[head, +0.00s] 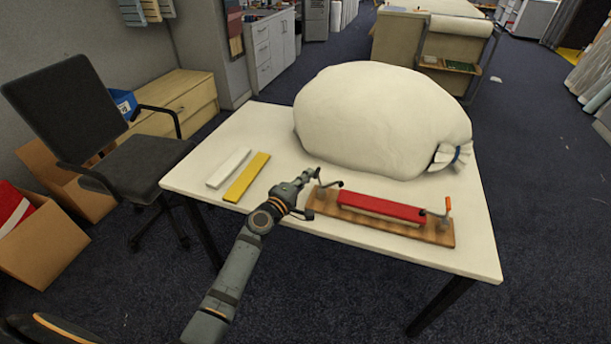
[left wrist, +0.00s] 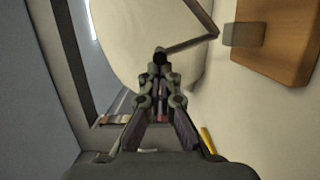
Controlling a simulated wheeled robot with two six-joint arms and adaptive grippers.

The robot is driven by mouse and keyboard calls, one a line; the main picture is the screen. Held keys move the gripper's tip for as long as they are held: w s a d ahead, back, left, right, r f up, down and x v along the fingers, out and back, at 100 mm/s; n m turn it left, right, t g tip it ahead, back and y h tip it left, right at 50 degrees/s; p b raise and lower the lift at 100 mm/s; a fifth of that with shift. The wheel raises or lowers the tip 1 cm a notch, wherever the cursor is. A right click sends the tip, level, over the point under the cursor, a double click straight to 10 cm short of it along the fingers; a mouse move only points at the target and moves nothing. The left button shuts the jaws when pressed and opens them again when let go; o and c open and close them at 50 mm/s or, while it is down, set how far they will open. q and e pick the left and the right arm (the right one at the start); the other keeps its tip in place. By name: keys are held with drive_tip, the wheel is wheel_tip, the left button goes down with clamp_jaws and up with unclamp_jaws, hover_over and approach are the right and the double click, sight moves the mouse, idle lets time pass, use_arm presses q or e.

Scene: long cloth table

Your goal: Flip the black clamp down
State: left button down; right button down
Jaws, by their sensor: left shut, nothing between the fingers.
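A wooden board (head: 380,226) with a red bar (head: 382,206) along it lies near the front of the white table. The black clamp (head: 328,184) is at the board's left end, its thin dark arm raised above the board. In the left wrist view, the clamp's bent bar (left wrist: 192,43) runs from a grey block on the board to just ahead of my fingertips. My left gripper (head: 312,173) is shut and empty, right beside the clamp; I cannot tell whether they touch. An orange-handled clamp (head: 447,208) stands at the board's right end. My right gripper is out of view.
A large white sack (head: 375,118) fills the table's back, close behind the board. A white strip (head: 228,168) and a yellow strip (head: 247,177) lie left of my arm. The table's front edge (head: 370,248) is close to the board. An office chair (head: 130,165) stands at left.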

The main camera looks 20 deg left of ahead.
use_arm(q)
drive_tip(key=shift+r, duration=0.1)
drive_tip(key=d+m+p, duration=0.1)
drive_tip(key=d+r+m+p, duration=0.1)
drive_tip(key=m+p, duration=0.1)
drive_tip(key=shift+g+y, duration=0.3)
drive_tip(key=shift+g, duration=0.1)
drive_tip(key=shift+d+m+p, duration=0.45)
drive_tip(key=shift+d+m, duration=0.45)
drive_tip(key=shift+d, duration=0.05)
drive_tip(key=shift+d, duration=0.1)
drive_tip(key=shift+r, duration=0.1)
